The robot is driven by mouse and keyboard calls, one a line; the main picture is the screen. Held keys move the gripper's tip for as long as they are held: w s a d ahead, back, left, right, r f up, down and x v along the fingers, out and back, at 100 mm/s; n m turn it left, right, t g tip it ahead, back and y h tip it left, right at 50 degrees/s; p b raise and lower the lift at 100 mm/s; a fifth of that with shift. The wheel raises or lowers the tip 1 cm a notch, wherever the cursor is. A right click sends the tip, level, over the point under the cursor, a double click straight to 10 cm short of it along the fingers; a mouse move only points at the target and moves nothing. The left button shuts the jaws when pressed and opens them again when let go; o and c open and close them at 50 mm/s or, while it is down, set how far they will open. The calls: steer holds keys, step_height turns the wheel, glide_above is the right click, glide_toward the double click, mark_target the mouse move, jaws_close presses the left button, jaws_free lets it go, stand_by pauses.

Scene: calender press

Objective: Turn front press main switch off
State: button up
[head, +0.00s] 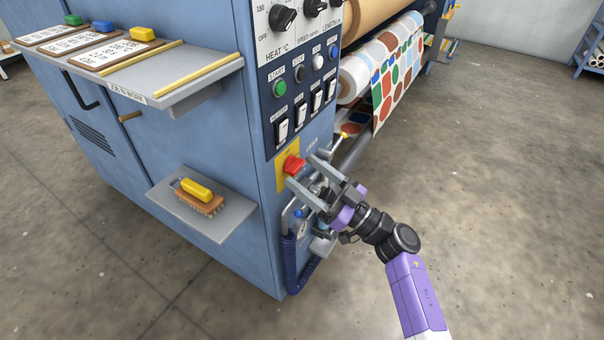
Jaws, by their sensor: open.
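The front press main switch is a red knob (293,164) on a yellow plate (283,178), low on the front panel of the blue press (262,215). My gripper (300,170) is open, its two grey fingers pointing at the knob from the lower right. One fingertip appears just below the knob and the other to its right. I cannot tell whether they touch it or are still a little short of it. The right part of the yellow plate is hidden behind my gripper. The knob's marked position is too small to read.
Above the knob are several rocker switches (282,131), a green start button (280,88) and dials (283,18). A coiled blue hose (290,262) and pipes hang below. A shelf (235,222) with a brush (200,198) juts out left. Open floor (480,220) lies right.

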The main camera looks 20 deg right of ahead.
steer(key=shift+x, duration=0.75)
steer(key=c, duration=1.4)
steer(key=shift+o, duration=0.2)
